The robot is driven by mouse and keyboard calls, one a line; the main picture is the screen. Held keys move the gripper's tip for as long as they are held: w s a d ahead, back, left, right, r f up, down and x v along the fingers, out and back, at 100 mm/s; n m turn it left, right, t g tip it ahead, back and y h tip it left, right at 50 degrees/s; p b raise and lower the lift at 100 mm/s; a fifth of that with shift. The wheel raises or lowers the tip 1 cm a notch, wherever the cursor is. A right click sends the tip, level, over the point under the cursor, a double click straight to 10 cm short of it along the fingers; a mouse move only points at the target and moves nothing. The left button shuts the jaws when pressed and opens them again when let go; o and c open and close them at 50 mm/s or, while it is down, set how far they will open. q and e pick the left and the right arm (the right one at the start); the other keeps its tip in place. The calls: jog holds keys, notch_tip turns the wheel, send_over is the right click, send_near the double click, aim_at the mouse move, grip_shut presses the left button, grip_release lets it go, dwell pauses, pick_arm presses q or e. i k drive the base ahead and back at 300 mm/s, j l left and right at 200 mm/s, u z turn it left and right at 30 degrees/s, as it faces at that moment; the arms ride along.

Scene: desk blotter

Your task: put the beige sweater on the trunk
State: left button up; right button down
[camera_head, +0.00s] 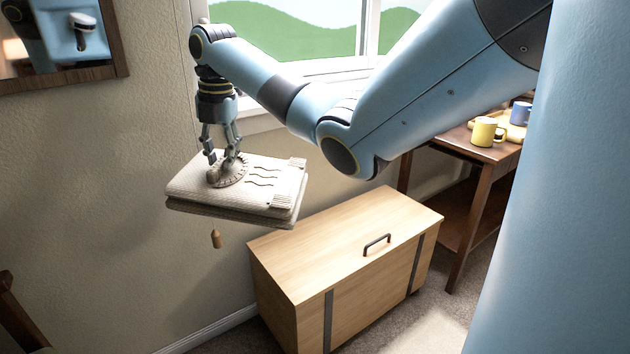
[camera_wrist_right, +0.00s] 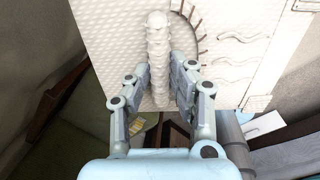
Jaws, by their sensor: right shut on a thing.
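The beige sweater (camera_head: 258,187) is a folded, knit-textured bundle held in the air, roughly level, up and to the left of the trunk in the head view. My right gripper (camera_head: 222,168) is shut on a raised ridge on its top. In the wrist view my right gripper's fingers (camera_wrist_right: 163,85) stand on both sides of this ridge, and the sweater (camera_wrist_right: 240,30) spreads behind them. The trunk (camera_head: 318,229) is a light wooden box with dark straps and a dark handle on its closed lid. Its top is bare. My left gripper is out of view.
A dark wooden table (camera_head: 480,150) with a yellow mug (camera_head: 487,132) and a blue mug (camera_head: 520,113) stands at the right. A window (camera_head: 290,30) and a framed picture or mirror (camera_head: 110,50) are on the wall.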

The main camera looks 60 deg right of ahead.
aim_at(379, 211)
jog(key=k+l+z, duration=0.1)
jog(key=l, duration=0.45)
jog(key=k+l, duration=0.15)
jog(key=l, duration=0.4)
jog(key=k+l+z, duration=0.15)
jog(key=l, duration=0.9)
jog(key=k+z, duration=0.05)
